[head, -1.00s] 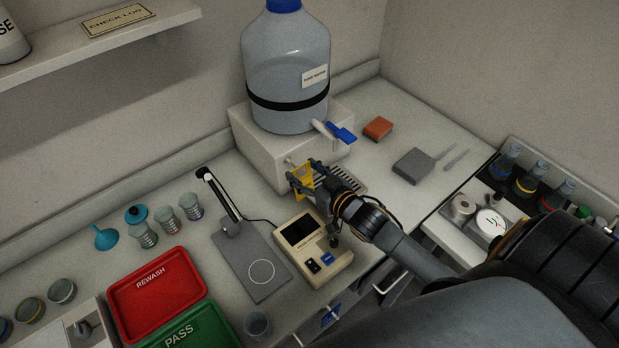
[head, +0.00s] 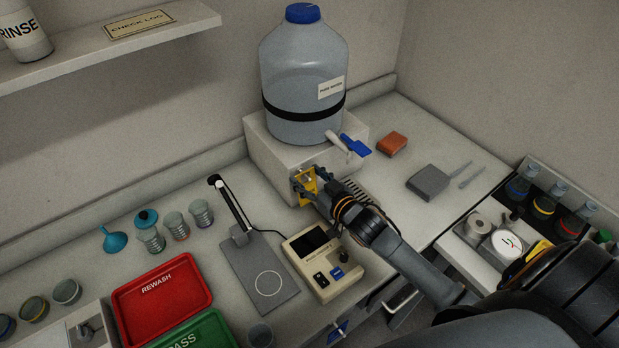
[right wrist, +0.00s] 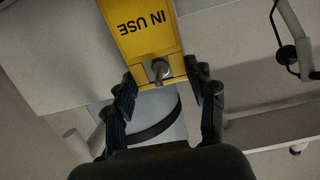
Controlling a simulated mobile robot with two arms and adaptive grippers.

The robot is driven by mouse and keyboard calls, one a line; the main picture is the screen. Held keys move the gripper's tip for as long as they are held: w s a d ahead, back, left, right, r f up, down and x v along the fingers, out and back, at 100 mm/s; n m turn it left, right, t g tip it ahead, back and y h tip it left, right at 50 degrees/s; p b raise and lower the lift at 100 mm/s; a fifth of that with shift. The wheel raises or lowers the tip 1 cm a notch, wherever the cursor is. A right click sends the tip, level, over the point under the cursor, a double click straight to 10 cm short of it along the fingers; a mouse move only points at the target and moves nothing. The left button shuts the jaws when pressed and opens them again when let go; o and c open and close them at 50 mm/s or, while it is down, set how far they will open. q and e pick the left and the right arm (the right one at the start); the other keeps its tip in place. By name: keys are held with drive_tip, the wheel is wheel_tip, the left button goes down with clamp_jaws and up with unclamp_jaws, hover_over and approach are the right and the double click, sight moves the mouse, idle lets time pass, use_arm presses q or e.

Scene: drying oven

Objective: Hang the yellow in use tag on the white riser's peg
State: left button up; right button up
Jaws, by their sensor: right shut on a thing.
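The yellow IN USE tag (head: 304,186) is against or very close to the front face of the white riser (head: 272,158), under the water bottle. My right gripper (head: 313,181) is shut on the tag by its side edges. In the right wrist view the tag (right wrist: 148,32) reads upside down between the two fingers (right wrist: 160,85). The grey peg (right wrist: 159,70) shows at the tag's near end, where it seems to stick out through the hole. I cannot tell how far the tag sits along it. My left gripper is not in view.
The water bottle (head: 304,85) stands on the riser, with a blue-handled tap (head: 354,144) above and right of my gripper. A beige meter (head: 322,262) and a lamp stand (head: 262,278) are in front. An orange block (head: 391,144) and a grey block (head: 427,182) lie right.

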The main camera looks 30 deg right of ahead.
idle(0.4)
drive_tip(key=o, duration=0.8)
drive_tip(key=shift+s, duration=0.1)
drive_tip(key=v, duration=1.2)
drive_tip(key=shift+f, duration=0.1)
